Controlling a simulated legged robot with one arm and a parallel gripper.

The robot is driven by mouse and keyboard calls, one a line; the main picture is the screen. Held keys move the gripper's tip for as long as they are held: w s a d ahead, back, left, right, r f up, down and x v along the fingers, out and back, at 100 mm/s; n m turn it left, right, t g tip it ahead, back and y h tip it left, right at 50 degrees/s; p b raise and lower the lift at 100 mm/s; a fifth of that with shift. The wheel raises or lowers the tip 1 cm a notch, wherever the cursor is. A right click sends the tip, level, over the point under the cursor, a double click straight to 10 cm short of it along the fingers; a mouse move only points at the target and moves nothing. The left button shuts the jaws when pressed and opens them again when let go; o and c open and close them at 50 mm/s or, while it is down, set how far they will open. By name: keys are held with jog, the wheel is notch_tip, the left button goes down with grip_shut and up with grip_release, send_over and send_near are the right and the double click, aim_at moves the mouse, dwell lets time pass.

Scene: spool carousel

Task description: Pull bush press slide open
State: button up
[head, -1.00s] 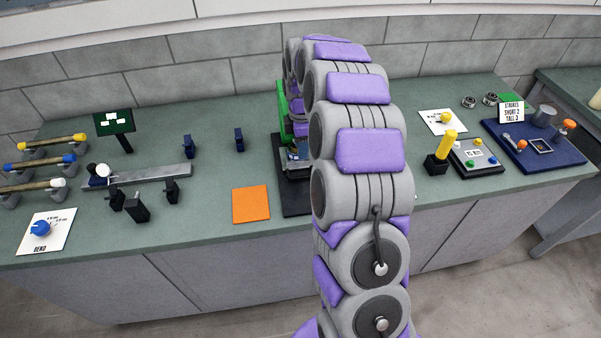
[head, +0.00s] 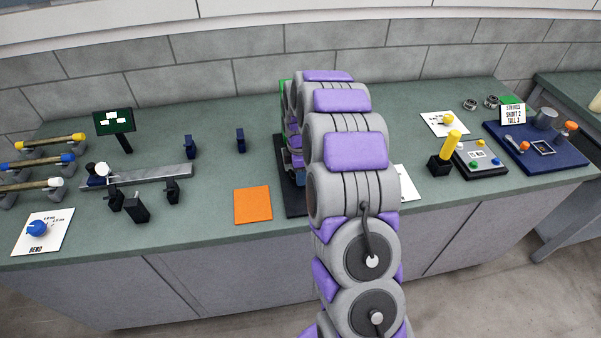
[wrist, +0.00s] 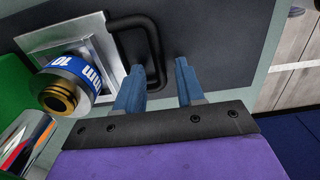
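In the wrist view, my gripper (wrist: 158,68) has its two blue fingers apart. The long bar of a black U-shaped handle (wrist: 153,45) shows between the fingertips, with gaps on both sides. The handle joins a pale metal slide plate (wrist: 100,27), which carries a brass bush (wrist: 57,98) with a blue label ring reading "10" and "mm". Green press body (wrist: 14,75) and a shiny cylinder (wrist: 28,135) show at the left edge. In the head view my arm hides the gripper, handle and most of the press; a strip of its black base (head: 291,195) shows.
An orange square (head: 252,205) lies left of the press base on the green bench (head: 215,180). A metal rail (head: 150,175) with black clamps is further left. A yellow lever (head: 450,145), a button box (head: 482,160) and a blue tray (head: 530,160) stand to the right.

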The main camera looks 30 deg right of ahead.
jog(key=shift+a, duration=0.2)
jog(key=shift+c, duration=1.2)
jog(key=shift+d, duration=0.5)
grip_shut()
jog(key=shift+s+a, duration=0.1)
jog(key=s+a+p, duration=0.1)
jog(key=s, duration=0.2)
jog(key=s+a+p, duration=0.1)
jog(key=s, duration=0.3)
jog(key=s+a, duration=0.1)
jog(key=s, duration=0.2)
jog(key=shift+s+p, duration=0.4)
